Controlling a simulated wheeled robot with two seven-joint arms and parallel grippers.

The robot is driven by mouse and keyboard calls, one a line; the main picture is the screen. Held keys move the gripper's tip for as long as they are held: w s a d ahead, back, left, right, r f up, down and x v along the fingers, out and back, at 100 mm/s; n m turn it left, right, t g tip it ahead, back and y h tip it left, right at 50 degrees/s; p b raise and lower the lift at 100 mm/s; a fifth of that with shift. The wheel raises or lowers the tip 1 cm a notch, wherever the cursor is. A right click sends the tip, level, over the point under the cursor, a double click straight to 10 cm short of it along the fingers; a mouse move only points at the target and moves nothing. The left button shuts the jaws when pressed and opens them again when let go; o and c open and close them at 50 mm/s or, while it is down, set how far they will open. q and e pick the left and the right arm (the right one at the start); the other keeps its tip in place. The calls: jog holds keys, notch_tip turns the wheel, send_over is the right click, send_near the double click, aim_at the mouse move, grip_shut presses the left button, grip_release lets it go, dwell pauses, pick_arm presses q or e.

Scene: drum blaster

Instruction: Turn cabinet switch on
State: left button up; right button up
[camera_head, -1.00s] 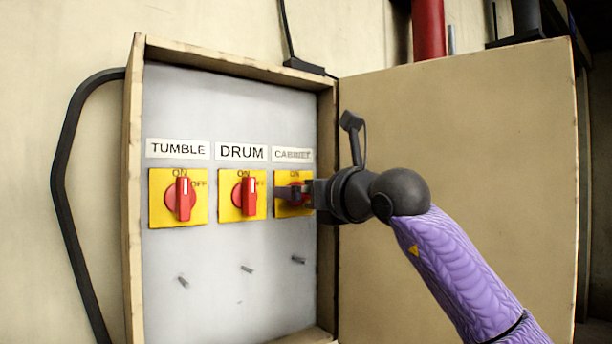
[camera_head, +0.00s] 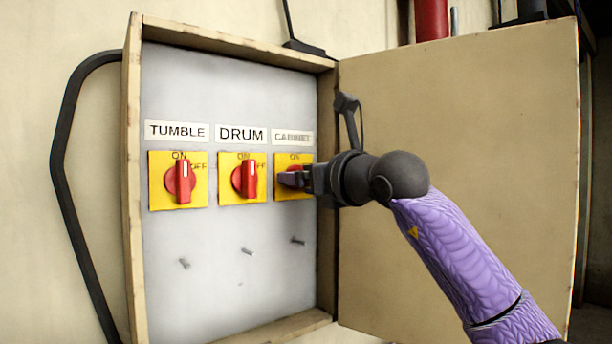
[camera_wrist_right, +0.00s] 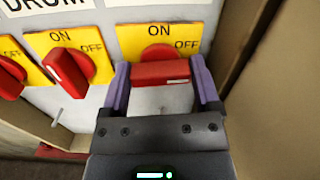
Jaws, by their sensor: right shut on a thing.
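The red cabinet switch (camera_head: 293,168) on its yellow plate is the rightmost of three, under the CABINET label (camera_head: 293,138). My right gripper (camera_head: 290,179) covers much of it in the head view. In the right wrist view, the red handle (camera_wrist_right: 160,73) lies crosswise between the two purple fingers of my right gripper (camera_wrist_right: 162,83), which is shut on it. A white mark shows near the handle's right end, on the OFF side. My left gripper is in neither view.
The tumble switch (camera_head: 181,182) and drum switch (camera_head: 245,180) stand to the left, their handles upright in the head view. The wooden box wall (camera_head: 327,200) and open door (camera_head: 460,170) are close on the right. Small pegs (camera_head: 247,252) stick out below the switches.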

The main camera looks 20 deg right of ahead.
jog(key=shift+a+f+n+p, duration=0.1)
jog(key=shift+n+p, duration=0.2)
jog(key=shift+n, duration=3.8)
jog(key=shift+f+n+p, duration=0.1)
jog(key=shift+n+p, duration=0.2)
jog(key=shift+n, duration=4.1)
jog(key=o, duration=1.1)
jog(key=shift+s, duration=0.15)
